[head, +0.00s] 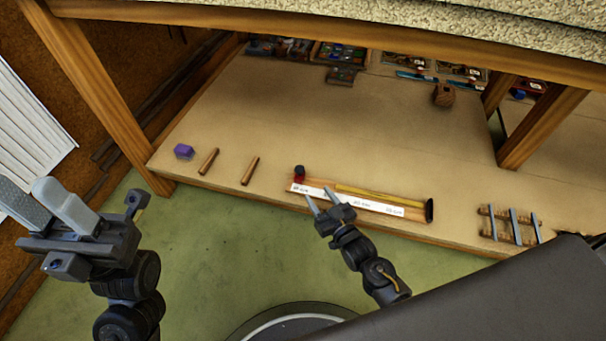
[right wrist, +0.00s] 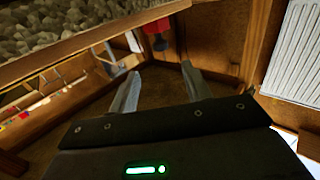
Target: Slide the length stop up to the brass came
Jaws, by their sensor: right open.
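The length stop (head: 299,172), a small block with a dark top and red lower part, is at the left end of a wooden board with a white printed scale (head: 361,203). The brass came (head: 380,196), a thin yellow strip, lies along the board towards a black end piece (head: 429,210). A gap separates the stop from the came's left end. My right gripper (head: 317,196) is open and empty, its fingertips just right of and nearer than the stop. My left gripper (head: 43,205) is open, away from the bench.
A small rack (head: 509,225) stands at the right. Bins (head: 343,55) line the back. A wooden post (head: 540,128) rises at right. The bench behind the board is clear.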

